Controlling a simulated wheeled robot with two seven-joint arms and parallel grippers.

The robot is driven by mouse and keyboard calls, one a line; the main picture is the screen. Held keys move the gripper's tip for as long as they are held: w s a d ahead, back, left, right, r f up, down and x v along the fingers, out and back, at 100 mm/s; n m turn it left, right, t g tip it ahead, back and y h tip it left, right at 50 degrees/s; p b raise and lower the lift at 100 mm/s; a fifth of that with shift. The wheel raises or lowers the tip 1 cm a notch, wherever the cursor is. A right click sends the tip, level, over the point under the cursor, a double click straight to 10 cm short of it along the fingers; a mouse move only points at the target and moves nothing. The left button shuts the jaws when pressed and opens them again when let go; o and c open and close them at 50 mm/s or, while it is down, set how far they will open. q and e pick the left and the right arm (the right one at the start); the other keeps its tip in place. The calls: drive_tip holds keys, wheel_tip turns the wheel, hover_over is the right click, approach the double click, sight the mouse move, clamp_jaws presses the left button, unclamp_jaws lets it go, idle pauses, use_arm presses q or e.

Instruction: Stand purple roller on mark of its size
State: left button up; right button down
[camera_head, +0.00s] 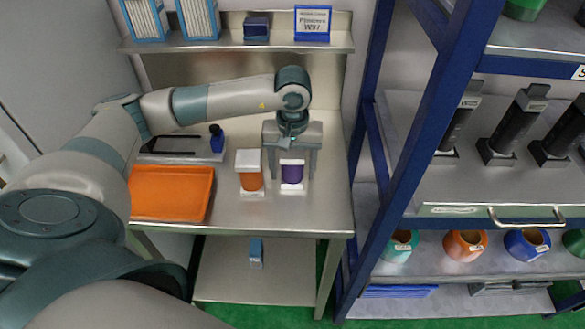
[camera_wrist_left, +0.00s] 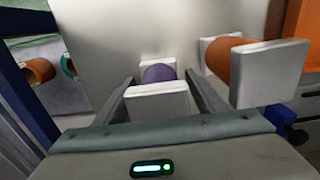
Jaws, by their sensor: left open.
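The purple roller (camera_head: 292,174) stands upright on the metal bench, with a white base below it. It also shows in the left wrist view (camera_wrist_left: 158,73), with its white square end (camera_wrist_left: 157,99) toward the camera. My left gripper (camera_head: 291,168) points down over it, open, with one finger on each side. In the left wrist view its fingers (camera_wrist_left: 158,100) show gaps to the roller on both sides. An orange roller (camera_head: 251,182) with white square ends stands just left of it. I cannot make out size marks on the bench. My right gripper is out of view.
An orange tray (camera_head: 172,194) lies at the bench's left. Behind it sit a grey holder (camera_head: 190,146) and a blue bottle (camera_head: 217,140). A shelf (camera_head: 240,42) runs above. A blue-framed rack (camera_head: 405,150) stands close at right. The bench front (camera_head: 270,215) is clear.

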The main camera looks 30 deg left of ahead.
sight(292, 151)
use_arm(q)
drive_tip(key=shift+r, duration=0.4)
wheel_tip(292, 151, up, 7)
drive_tip(key=b, duration=0.3)
drive_tip(key=shift+w+f, duration=0.1)
wheel_tip(292, 151, up, 3)
drive_tip(key=shift+r+b, duration=0.15)
drive_tip(key=shift+b, duration=0.35)
drive_tip(key=shift+r, duration=0.65)
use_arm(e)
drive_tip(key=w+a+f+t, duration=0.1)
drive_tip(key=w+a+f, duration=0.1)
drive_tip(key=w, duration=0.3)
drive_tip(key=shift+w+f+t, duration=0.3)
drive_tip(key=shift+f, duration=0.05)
